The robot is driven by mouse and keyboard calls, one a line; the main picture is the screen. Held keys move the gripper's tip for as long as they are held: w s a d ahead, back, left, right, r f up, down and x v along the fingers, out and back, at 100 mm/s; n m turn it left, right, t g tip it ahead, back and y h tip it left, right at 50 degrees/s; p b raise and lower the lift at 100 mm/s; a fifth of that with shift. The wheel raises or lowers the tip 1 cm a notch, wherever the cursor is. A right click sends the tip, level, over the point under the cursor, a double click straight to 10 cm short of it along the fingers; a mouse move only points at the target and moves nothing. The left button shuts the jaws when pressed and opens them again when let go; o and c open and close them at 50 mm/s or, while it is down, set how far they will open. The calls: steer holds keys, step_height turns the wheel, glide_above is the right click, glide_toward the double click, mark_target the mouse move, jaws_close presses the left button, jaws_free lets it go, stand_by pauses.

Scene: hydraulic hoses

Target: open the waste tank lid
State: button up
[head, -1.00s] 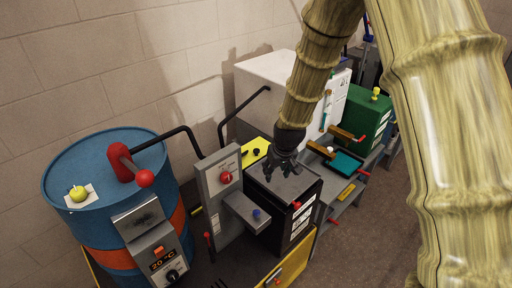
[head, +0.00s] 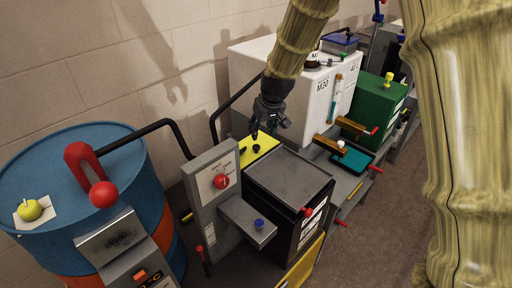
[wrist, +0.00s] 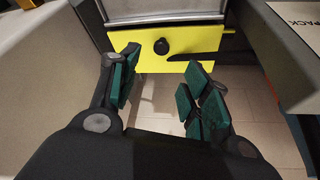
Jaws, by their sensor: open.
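A black box-shaped tank with a flat grey lid (head: 290,178) stands in the middle of the head view. Its lid lies shut and has a red knob (head: 307,212) at the front edge. No readable label tells me whether this is the waste tank. My gripper (head: 264,132) is open and empty, behind the tank and above a yellow panel (head: 262,150) with a black knob. In the wrist view my open fingers (wrist: 164,78) are spread below the yellow panel (wrist: 190,62) and its black knob (wrist: 161,46), with floor tiles showing between them.
A blue drum (head: 70,165) with a red-knobbed lever stands at left. A grey control post (head: 212,190) with a red dial is left of the black tank. A white tank (head: 308,95) and a green tank (head: 378,108) stand behind at right.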

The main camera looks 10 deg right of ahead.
mark_target(257, 146)
steer(key=shift+p+x, duration=0.95)
steer(key=shift+x, duration=4.35)
steer(key=shift+a, duration=0.15)
jaws_close()
